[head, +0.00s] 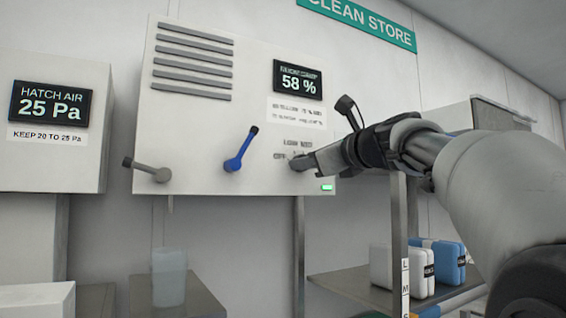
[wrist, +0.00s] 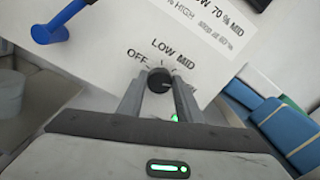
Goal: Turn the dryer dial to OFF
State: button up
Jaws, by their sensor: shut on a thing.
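The dryer (head: 190,130) is a pale wall box with slots, a blue lever and a grey lever. Its dial (wrist: 159,80) is a small dark round knob in the wrist view, with OFF to its upper left, LOW and MID above, and a partly hidden label at right. I cannot tell clearly where its pointer stands. My gripper (wrist: 157,92) has one finger on each side of the dial and is shut on it. In the head view my gripper (head: 298,162) reaches the panel's lower right and hides most of the dial.
The blue lever (head: 240,150) and grey lever (head: 147,170) stick out left of the dial. A display (head: 299,81) reads 58 %. A green lamp (head: 327,187) is lit below the dial. White and blue packs (head: 445,262) stand on a shelf at lower right.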

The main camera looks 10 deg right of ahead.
jog(key=shift+f+n+b, duration=0.15)
jog(key=shift+n+b, duration=2.1)
jog(key=shift+n, duration=4.8)
jog(key=shift+f+n+b, duration=0.1)
jog(key=shift+n+b, duration=2.1)
jog(key=shift+n, duration=4.85)
jog(key=o, duration=1)
jog(key=shift+f, duration=0.1)
jog(key=shift+d, duration=0.1)
jog(key=b+v, duration=0.3)
jog(key=v, duration=1.4)
jog(key=shift+s, duration=0.2)
